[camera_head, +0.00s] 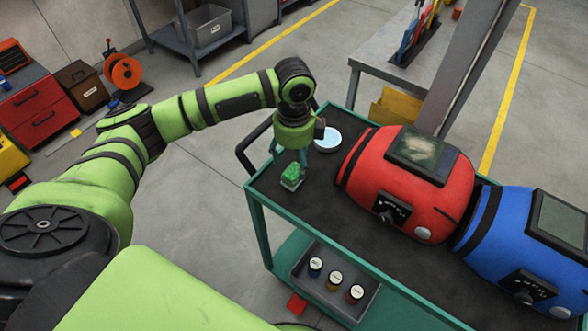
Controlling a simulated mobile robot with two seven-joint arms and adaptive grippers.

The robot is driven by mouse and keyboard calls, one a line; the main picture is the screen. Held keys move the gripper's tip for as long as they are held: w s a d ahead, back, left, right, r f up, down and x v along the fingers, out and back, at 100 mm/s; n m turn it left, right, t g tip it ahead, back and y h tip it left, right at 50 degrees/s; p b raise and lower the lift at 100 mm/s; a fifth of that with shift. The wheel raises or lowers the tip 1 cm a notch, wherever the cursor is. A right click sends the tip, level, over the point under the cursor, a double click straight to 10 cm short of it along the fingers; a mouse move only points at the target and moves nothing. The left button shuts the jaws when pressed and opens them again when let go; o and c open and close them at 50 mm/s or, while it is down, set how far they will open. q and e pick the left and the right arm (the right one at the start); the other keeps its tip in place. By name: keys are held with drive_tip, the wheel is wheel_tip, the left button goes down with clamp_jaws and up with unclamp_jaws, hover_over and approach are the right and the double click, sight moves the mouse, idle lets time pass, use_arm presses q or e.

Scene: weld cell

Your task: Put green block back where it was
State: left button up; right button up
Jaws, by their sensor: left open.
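The green block (291,172) is on the dark top of the green-framed cart (259,187), near its far left corner. A small grey part shows at its lower edge; I cannot tell what it is. My left gripper (292,163) points down directly over the block, with its fingers open close to it. Whether the fingers touch the block is too small to tell. The wrist hides part of the cart top behind. My right gripper is not in view.
A white-blue round dish (328,138) lies just right of my wrist. A red machine (413,190) and a blue machine (520,240) fill the cart's right side. A tray with several small jars (335,281) is on the lower shelf. The cart top's front left is clear.

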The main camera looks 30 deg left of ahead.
sight(294, 169)
use_arm(q)
wheel_tip(294, 169, up, 6)
idle(0.7)
